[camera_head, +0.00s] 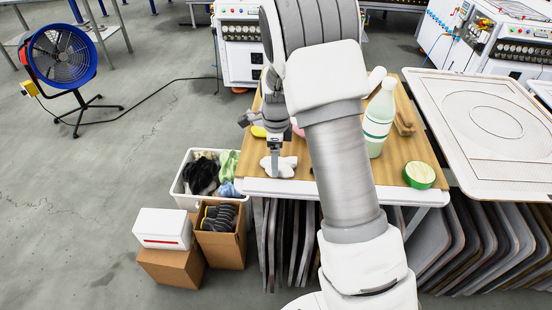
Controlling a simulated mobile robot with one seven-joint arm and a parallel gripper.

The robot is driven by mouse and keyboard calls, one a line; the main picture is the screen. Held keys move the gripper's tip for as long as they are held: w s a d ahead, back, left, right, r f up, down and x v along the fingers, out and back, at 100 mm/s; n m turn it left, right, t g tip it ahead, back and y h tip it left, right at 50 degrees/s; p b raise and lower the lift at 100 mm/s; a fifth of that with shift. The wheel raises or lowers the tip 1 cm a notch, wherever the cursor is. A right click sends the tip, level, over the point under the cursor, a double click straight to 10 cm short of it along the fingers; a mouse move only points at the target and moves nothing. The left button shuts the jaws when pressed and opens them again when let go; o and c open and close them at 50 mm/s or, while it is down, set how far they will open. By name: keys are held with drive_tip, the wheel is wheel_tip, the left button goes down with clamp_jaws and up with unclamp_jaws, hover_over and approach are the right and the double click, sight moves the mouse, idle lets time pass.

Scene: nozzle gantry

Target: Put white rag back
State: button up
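The white rag (284,167) lies crumpled near the front left corner of the wooden table top (308,151). My gripper (275,168) points straight down with its fingertips at the rag's left part. Whether the fingers are apart or pinching the cloth is too small to tell. A white bin (181,186) holding several rags in black, green and blue stands on the floor to the left of the table.
A white-green bottle (379,120) and a green tape roll (419,175) stand on the table's right side. My arm hides the table's middle. Cardboard boxes (171,265) and a white box (163,229) stand before the bin.

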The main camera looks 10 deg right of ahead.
drive_tip(key=o, duration=1)
drive_tip(key=shift+f, duration=0.1)
drive_tip(key=s+r+n+t+p, duration=0.1)
drive_tip(key=s+r+n, duration=0.1)
drive_tip(key=r, duration=0.7)
drive_tip(key=s+r+n, duration=0.2)
drive_tip(key=s+r, duration=0.1)
drive_tip(key=r, duration=0.7)
drive_tip(key=s+r+n+t, duration=0.2)
drive_tip(key=s+r+n, duration=0.1)
drive_tip(key=s+n, duration=0.5)
drive_tip(key=s+r+n+t, duration=0.2)
drive_tip(key=s+n, duration=0.7)
drive_tip(key=s, duration=0.5)
drive_tip(key=shift+d+r+n+t, duration=0.15)
drive_tip(key=shift+r+n+t, duration=0.15)
drive_tip(key=shift+r, duration=0.55)
